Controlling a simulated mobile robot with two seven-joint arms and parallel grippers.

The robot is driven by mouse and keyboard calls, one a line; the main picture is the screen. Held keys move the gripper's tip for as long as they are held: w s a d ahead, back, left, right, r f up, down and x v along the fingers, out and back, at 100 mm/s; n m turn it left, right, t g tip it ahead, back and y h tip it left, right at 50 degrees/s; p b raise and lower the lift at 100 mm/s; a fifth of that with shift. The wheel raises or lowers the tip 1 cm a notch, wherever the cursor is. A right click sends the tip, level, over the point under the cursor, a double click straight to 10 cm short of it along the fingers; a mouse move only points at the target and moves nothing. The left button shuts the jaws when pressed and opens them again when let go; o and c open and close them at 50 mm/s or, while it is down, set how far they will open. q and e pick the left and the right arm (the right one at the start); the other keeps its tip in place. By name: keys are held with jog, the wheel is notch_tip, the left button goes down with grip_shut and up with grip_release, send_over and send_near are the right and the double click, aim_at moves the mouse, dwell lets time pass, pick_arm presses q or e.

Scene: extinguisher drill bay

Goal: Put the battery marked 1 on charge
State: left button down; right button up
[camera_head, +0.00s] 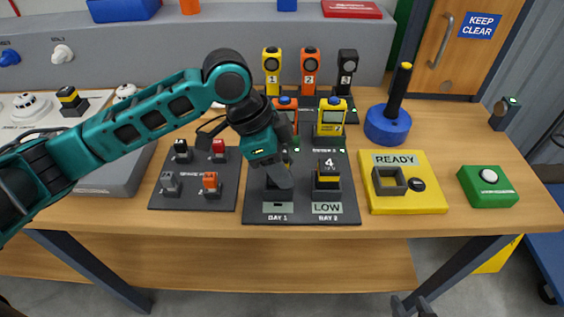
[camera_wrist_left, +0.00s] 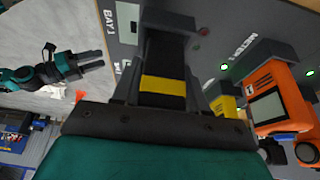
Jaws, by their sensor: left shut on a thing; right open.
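My left gripper (camera_head: 280,178) reaches down over bay 1 of the black charger board (camera_head: 301,213). It is shut on a black battery with a yellow band (camera_wrist_left: 163,91), seen between the fingers in the left wrist view. The number on it cannot be read, and whether it sits in the bay is hidden. The bay 1 display (camera_head: 278,206) shows a dash. Bay 2 holds a battery marked 4 (camera_head: 327,175), and its display (camera_head: 327,208) reads LOW. My right gripper (camera_head: 413,306) is open and empty at the bottom edge, in front of the table.
A yellow READY plate (camera_head: 414,199) with an empty square socket (camera_head: 389,181) is right of the charger. A green block with a white button (camera_head: 488,186) stands further right. Orange and yellow meters (camera_head: 331,116) stand close behind the bays.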

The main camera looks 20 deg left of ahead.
pick_arm(q)
jog(key=shift+p, duration=0.65)
jog(key=shift+f, duration=0.6)
dwell(0.8)
jog(key=shift+r, duration=0.15)
jog(key=shift+r+p, duration=0.45)
jog(key=shift+r, duration=2)
